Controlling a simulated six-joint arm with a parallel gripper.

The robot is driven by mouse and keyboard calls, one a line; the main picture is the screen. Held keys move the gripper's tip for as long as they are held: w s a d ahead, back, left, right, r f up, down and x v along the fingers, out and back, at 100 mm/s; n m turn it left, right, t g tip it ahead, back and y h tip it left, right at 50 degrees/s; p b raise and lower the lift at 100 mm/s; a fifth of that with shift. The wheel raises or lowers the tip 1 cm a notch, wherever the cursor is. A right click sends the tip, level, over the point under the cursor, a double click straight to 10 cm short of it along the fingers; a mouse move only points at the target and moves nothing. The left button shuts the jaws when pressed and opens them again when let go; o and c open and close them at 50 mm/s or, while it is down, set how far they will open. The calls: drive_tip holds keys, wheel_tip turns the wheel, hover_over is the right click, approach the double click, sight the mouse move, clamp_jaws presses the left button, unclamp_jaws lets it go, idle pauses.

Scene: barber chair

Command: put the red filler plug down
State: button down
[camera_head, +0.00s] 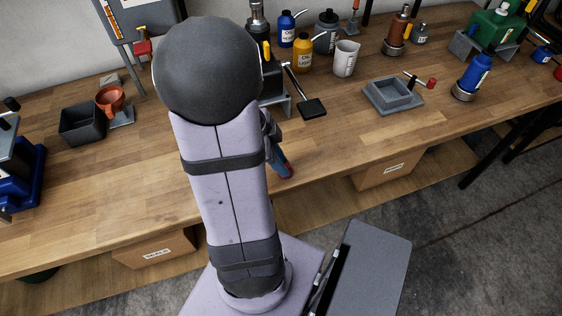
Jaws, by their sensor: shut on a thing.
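My gripper (281,160) shows only partly beside my upright arm, above the near edge of the wooden workbench (330,135). My arm hides most of it. A small red piece (288,173), which looks like the red filler plug, shows at its fingertips, and the gripper is shut on it. The shape of the plug is too small to make out. I cannot tell its exact height over the bench.
Behind the gripper are a black pad (312,108), yellow (303,55) and blue bottles (286,30), and a white jug (346,58). A grey square tray (393,96) lies to the right. A black bin (82,124) and orange funnel (110,98) stand left. Bench around the gripper is clear.

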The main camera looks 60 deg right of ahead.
drive_tip(key=shift+f+b, duration=0.2)
drive_tip(key=shift+b, duration=0.1)
drive_tip(key=c, duration=1.7)
unclamp_jaws()
drive_tip(key=shift+r, duration=0.1)
drive_tip(key=shift+r, duration=0.15)
drive_tip(key=shift+w+r+p, duration=0.1)
drive_tip(key=shift+r+p, duration=0.1)
drive_tip(key=shift+p, duration=0.1)
drive_tip(key=v, duration=1.1)
drive_tip(key=shift+w+a+r+b, duration=0.1)
drive_tip(key=shift+r+b, duration=0.15)
drive_tip(key=shift+b, duration=0.1)
